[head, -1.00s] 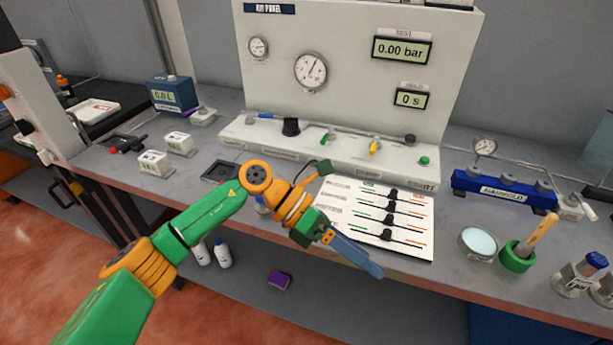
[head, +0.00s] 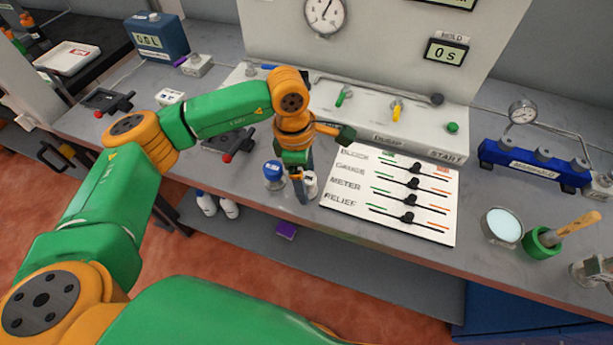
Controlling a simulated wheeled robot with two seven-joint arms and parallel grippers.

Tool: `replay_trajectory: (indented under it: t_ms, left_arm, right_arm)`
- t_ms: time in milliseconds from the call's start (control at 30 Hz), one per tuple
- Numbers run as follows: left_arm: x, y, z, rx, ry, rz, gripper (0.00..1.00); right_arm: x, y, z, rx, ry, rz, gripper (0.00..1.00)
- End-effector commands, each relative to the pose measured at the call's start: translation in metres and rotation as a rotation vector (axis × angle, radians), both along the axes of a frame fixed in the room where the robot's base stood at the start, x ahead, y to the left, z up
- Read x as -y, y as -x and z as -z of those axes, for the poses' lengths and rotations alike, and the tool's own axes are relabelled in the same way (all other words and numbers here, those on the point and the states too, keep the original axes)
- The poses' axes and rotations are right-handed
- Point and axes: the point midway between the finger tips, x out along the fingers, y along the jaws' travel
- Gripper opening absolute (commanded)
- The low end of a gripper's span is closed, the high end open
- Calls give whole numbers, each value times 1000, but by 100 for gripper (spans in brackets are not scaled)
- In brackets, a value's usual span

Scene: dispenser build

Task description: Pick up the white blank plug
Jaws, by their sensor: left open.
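My left gripper (head: 301,185) points down over the front of the bench, left of the labelled slider card. It is open. A small white object (head: 311,182) shows just right of its fingers, partly hidden by them; I cannot tell whether it is the white blank plug or whether the fingers touch it. A blue-capped jar (head: 274,175) stands close to the left of the fingers. No other thing shows clearly as the white blank plug. My right gripper is not in view.
The slider card (head: 392,232) lies right of the gripper. The test panel's ledge (head: 372,122) runs behind. A black fixture with a red knob (head: 237,142) stands left. Blue manifold (head: 530,165), round dish (head: 502,226) and green pot (head: 540,244) stand right.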

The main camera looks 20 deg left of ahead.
Motion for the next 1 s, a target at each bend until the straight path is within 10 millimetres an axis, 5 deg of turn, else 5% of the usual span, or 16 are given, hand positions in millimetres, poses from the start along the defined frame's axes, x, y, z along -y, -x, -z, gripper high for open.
replay_trajectory:
  t_ms: [233,500,567,833,1000]
  left_arm:
    - [1,0,4,0,1,0,84]
    - [1,0,4,0,2,0,11]
    - [1,0,4,0,2,0,0]
    - [1,-1,3,1,3,0,0]
    - [1,-2,-15,8,4,1,0]
  right_arm:
    - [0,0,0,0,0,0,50]
    - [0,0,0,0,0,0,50]
    - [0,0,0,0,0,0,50]
    - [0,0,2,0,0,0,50]
    - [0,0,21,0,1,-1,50]
